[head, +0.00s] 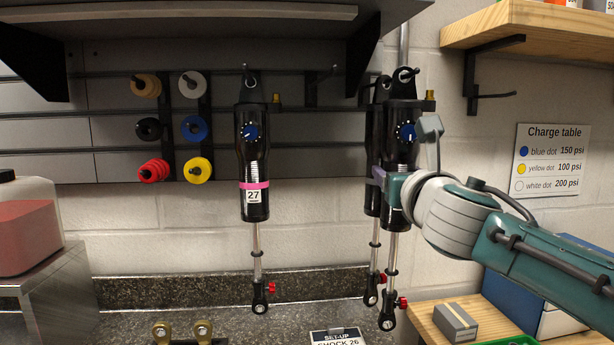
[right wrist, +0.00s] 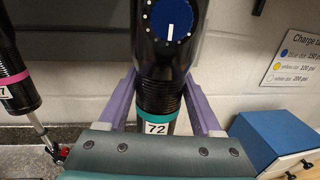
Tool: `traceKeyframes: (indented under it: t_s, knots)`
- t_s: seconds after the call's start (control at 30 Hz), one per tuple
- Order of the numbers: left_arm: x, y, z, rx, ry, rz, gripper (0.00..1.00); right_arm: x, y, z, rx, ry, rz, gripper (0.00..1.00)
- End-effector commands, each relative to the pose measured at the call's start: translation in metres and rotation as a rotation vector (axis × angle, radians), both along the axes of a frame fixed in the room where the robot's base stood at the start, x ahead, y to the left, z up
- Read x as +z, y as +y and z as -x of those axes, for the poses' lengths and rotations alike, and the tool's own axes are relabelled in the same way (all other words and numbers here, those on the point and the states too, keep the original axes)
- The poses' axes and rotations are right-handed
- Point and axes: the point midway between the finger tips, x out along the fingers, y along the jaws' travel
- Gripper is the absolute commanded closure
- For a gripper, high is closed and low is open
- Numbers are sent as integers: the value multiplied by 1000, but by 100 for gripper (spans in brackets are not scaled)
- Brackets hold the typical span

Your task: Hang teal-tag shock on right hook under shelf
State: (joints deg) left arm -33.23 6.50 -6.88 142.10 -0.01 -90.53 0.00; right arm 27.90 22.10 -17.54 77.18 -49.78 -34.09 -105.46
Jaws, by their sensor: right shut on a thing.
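The teal-tag shock (head: 402,115), black with a blue dial, hangs upright in the head view. Its teal band and number 72 show in the right wrist view (right wrist: 158,127). My right gripper (head: 381,180) is shut around its body, one purple finger on each side in the right wrist view (right wrist: 160,100). The shock's top eye is at a dark hook tip (head: 407,72) below the dark shelf (head: 190,14); I cannot tell whether the hook passes through it. Another black shock (head: 374,140) hangs close behind, mostly hidden. My left gripper is out of view.
A pink-tag shock (head: 254,160), number 27, hangs to the left. An empty hook (head: 322,73) is between. Several coloured rings (head: 196,128) sit on pegs. A wooden shelf (head: 545,25) with a bracket is at upper right. A blue box (right wrist: 275,140) is at lower right.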

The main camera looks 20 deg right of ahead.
Motion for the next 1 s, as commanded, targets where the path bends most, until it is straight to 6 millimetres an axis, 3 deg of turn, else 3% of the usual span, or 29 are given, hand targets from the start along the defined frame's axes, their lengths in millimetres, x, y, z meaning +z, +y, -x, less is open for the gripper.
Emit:
traceKeyframes:
  t_s: [0.77, 0.8, 1.0]
  knots:
    - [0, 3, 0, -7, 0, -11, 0, 2, 0, -1, 1, -9, 2, 100]
    - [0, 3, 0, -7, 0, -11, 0, 2, 0, -1, 1, -9, 2, 31]
    - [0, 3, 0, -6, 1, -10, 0, 0, 0, -1, 0, -5, 1, 8]
